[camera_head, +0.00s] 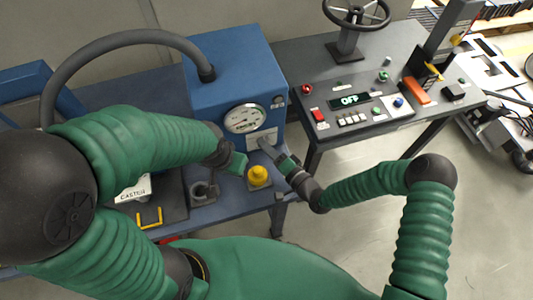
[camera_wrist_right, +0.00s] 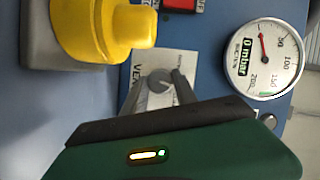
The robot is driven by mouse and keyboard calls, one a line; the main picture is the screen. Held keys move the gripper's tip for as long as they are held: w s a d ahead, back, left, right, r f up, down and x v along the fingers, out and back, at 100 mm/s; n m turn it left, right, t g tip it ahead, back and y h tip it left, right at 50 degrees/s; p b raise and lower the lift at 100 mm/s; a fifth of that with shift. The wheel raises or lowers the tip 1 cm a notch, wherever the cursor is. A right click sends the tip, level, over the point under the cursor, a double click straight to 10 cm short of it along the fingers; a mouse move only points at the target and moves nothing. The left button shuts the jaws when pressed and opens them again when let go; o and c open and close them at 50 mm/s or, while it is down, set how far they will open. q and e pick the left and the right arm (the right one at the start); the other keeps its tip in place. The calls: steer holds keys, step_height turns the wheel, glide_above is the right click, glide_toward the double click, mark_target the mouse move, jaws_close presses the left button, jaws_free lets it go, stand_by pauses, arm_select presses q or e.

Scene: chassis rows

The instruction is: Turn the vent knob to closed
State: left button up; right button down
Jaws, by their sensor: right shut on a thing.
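The vent knob (camera_wrist_right: 160,80) is a small grey round knob on a white label plate (camera_wrist_right: 186,60) with partly hidden "VENT" lettering. My right gripper (camera_wrist_right: 158,88) is shut on this knob, one finger on each side of it. In the head view my right gripper (camera_head: 265,147) reaches the white plate on the front of the blue cabinet, below the gauge, and hides the knob. The knob's setting is not readable. My left gripper (camera_head: 238,164) is beside the yellow knob, and its fingers are not clear.
The round gauge (camera_head: 245,118) is just above the plate; its display reads 0 mbar in the wrist view (camera_wrist_right: 265,55). A yellow knob (camera_head: 258,175) stands close below my right gripper. A grey holder (camera_head: 203,192) is left of it. A control desk (camera_head: 330,75) stands at right.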

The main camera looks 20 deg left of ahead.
steer(key=f+m+b, duration=0.1)
steer(key=m+b, duration=0.1)
steer(key=b, duration=0.1)
steer(key=shift+d+f+t+y, duration=0.15)
steer(key=shift+t+y, duration=0.15)
arm_select(q)
steer(key=s+b+x, duration=0.1)
steer(key=b+x, duration=0.1)
steer(key=x, duration=0.4)
steer(key=shift+s+f+b, duration=0.15)
steer(key=shift+f+b, duration=0.2)
steer(key=shift+f, duration=0.15)
arm_select(e)
steer(key=shift+m+y, duration=0.3)
steer(key=shift+m, duration=0.9)
steer(key=shift+r, duration=0.2)
steer(key=shift+s, duration=0.1)
steer(key=c, duration=1)
jaws_free()
arm_select(q)
steer(key=shift+d, duration=0.1)
arm_select(e)
steer(key=shift+r, duration=0.15)
